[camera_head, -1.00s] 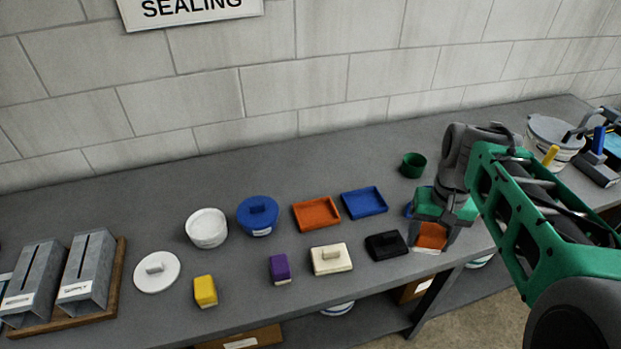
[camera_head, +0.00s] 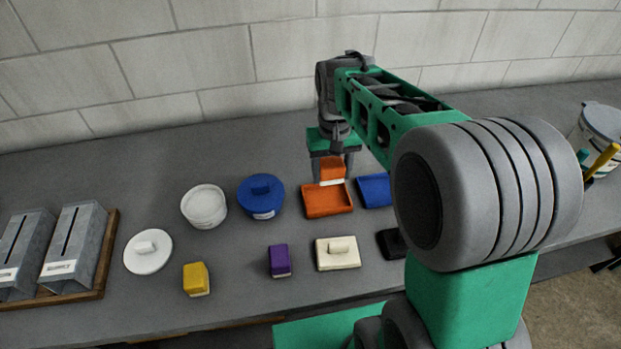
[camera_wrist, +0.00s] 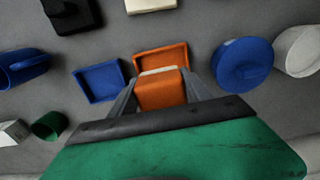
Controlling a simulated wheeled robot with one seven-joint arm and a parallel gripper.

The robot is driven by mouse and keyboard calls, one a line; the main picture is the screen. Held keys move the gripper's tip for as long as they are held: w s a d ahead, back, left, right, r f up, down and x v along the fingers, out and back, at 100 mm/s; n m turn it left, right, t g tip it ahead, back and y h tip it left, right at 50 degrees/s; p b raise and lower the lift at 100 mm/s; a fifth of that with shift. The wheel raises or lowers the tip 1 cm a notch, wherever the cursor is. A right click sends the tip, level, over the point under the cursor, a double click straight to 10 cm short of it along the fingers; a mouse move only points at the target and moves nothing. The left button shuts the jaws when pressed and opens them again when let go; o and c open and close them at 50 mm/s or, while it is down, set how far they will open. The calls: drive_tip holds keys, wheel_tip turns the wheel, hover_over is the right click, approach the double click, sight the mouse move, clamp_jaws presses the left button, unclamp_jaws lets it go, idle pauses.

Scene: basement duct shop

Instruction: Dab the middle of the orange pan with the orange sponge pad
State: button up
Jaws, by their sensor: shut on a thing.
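The orange pan (camera_head: 327,205) is a shallow square tray on the bench, between the blue lidded tub and the blue pan. It also shows in the wrist view (camera_wrist: 160,57). My gripper (camera_head: 331,178) is shut on the orange sponge pad (camera_head: 332,169), which has a pale lower face. The pad is at the pan's back part in the head view. In the wrist view the pad (camera_wrist: 161,90) covers the near part of the pan. I cannot tell whether the pad touches the pan floor or is just above it.
A blue pan (camera_head: 374,190) lies right of the orange pan, partly behind my arm. A blue lidded tub (camera_head: 261,197) and a white tub (camera_head: 204,207) stand left. Purple (camera_head: 279,261), cream (camera_head: 337,253) and yellow (camera_head: 196,279) pads lie in front. A green cup (camera_wrist: 48,125) shows in the wrist view.

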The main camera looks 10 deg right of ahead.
drive_tip(key=b, duration=0.1)
approach(325, 202)
drive_tip(key=shift+w+d+f, duration=0.1)
drive_tip(key=shift+w+d, duration=0.05)
drive_tip(key=shift+d, duration=0.15)
drive_tip(key=shift+a+f+b, duration=0.15)
drive_tip(key=shift+f+b, duration=1.9)
drive_tip(key=shift+f, duration=0.9)
drive_tip(key=shift+f, duration=0.3)
drive_tip(key=shift+a, duration=0.1)
